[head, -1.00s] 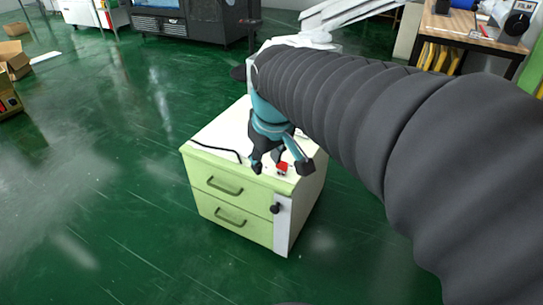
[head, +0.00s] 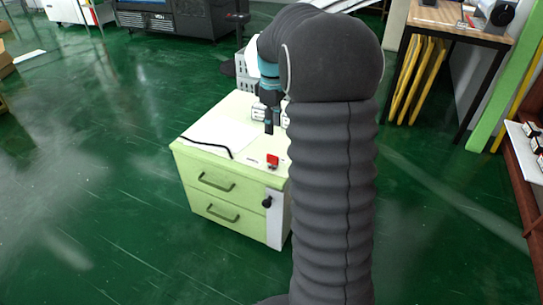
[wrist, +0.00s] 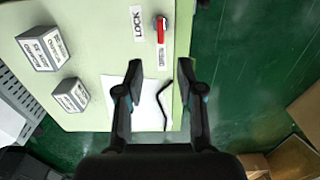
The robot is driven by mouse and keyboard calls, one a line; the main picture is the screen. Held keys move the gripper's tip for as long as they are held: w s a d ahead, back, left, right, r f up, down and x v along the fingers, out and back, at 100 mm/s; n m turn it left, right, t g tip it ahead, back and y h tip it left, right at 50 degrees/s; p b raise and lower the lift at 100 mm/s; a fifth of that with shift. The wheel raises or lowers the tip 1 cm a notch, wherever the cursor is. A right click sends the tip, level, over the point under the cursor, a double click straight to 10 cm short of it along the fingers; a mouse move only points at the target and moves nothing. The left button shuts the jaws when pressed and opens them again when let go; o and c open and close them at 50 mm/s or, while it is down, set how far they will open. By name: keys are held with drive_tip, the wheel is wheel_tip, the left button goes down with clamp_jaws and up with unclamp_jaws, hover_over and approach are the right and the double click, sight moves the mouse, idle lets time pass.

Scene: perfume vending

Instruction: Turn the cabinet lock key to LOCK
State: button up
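The lock key has a red handle (wrist: 160,31) and sits on the cabinet's top plate near its edge; it also shows in the head view (head: 272,161). In the wrist view a LOCK label (wrist: 137,22) lies left of the key, and a second small label (wrist: 162,57), too small to read surely, lies below it. The red handle runs lengthwise toward that second label. The light green cabinet (head: 222,188) has two drawers. My gripper (wrist: 157,75) is open and empty, apart from the key, with its fingertips below it in the wrist view. In the head view my gripper (head: 270,128) hangs above the cabinet top.
Two small labelled boxes (wrist: 43,48) (wrist: 70,95) stand on the cabinet top. A white sheet (wrist: 136,102) and a black cable (wrist: 163,105) lie there too. Cardboard boxes (wrist: 295,158) are on the floor.

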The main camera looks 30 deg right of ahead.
sight(272, 156)
wheel_tip(272, 156, down, 13)
drive_tip(key=shift+f+b, duration=0.1)
drive_tip(key=shift+b, duration=0.45)
clamp_jaws()
